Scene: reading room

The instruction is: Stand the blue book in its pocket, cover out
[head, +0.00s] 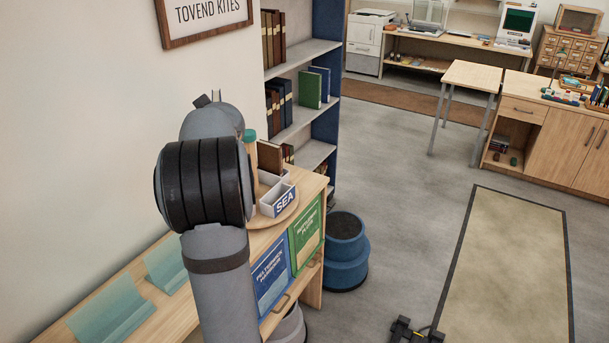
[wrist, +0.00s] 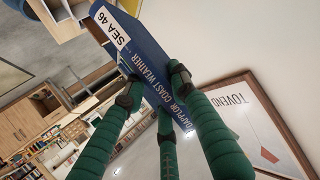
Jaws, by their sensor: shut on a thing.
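My gripper (wrist: 157,95) has green fingers shut on a blue book (wrist: 140,42) in the wrist view. Its spine faces the camera, with "Coast Weather" in white and a white "SEA 46" label; its cover is not clearly seen. In the head view my grey arm hides most of the gripper and I cannot make out the held book. A grey holder marked "SEA" (head: 284,203) stands on a round wooden board on the low cabinet. Another blue book (head: 270,277) and a green book (head: 306,235) face out on the cabinet front. I cannot tell which pocket is meant.
Two teal sloped stands (head: 112,310) sit on the cabinet top (head: 165,318). A brown book (head: 270,157) stands by the holder. The floor to the right is mostly clear.

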